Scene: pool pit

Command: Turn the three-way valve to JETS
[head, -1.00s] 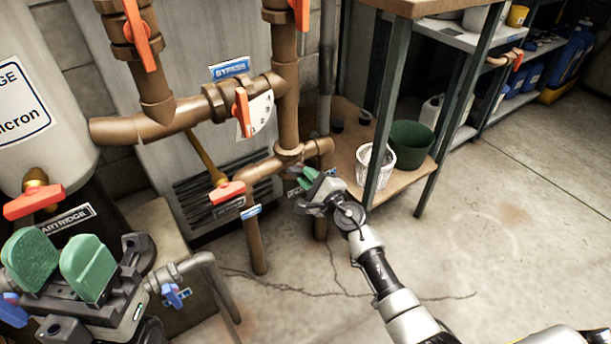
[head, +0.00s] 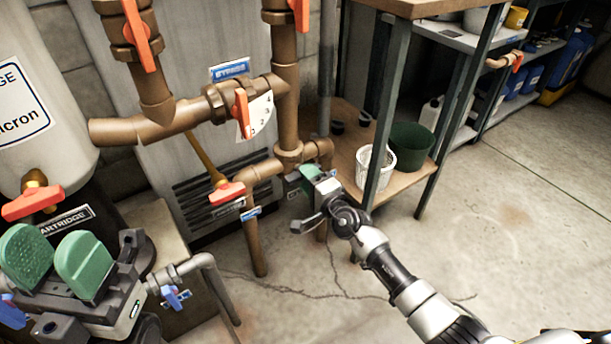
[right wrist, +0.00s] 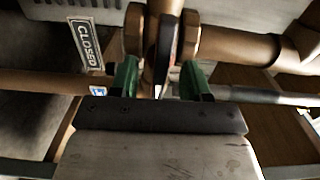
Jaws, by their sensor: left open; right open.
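Brown pipework with orange levers fills the left and middle of the head view. A lower orange lever (head: 227,192) sits on the low pipe branch, with a small blue tag (head: 250,212) below it. No label reading JETS is legible, so I cannot tell for sure which valve is the three-way one. My right gripper (head: 306,182) is open near the lower pipe elbow, right of that lever. In the right wrist view its green fingers (right wrist: 158,82) stand either side of a brown valve fitting (right wrist: 190,38) with a dark reddish lever edge. Contact is unclear. My left gripper (head: 55,262) is open and empty.
An orange lever (head: 241,112) with a numbered dial sits under the BYPASS sign (head: 230,68). A CLOSED sign (right wrist: 85,45) shows in the right wrist view. A shelf (head: 345,160) with a white basket (head: 375,170) and green bucket (head: 411,146) stands close right. Floor at right is clear.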

